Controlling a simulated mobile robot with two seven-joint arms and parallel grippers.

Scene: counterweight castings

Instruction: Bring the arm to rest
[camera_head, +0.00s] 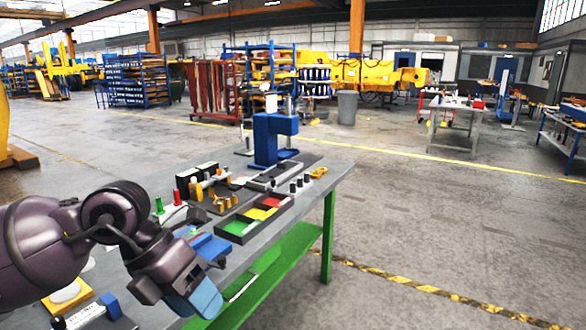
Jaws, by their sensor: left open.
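My left arm comes in from the left, with dark purple links over the near left part of the workbench (305,182). My left gripper (200,297) hangs low at the bench's near edge, pointing down and to the right, with light blue at its end. It is open and I see nothing between its fingers. A blue object (211,245) lies on the bench just beyond it; I cannot tell whether they touch. My right gripper is not in view.
A tray with green, yellow and red sections (262,214) lies mid-bench. A blue press-like stand (266,138) rises at the far end. Open floor (430,240) is to the right, with a grey bin (347,107) beyond.

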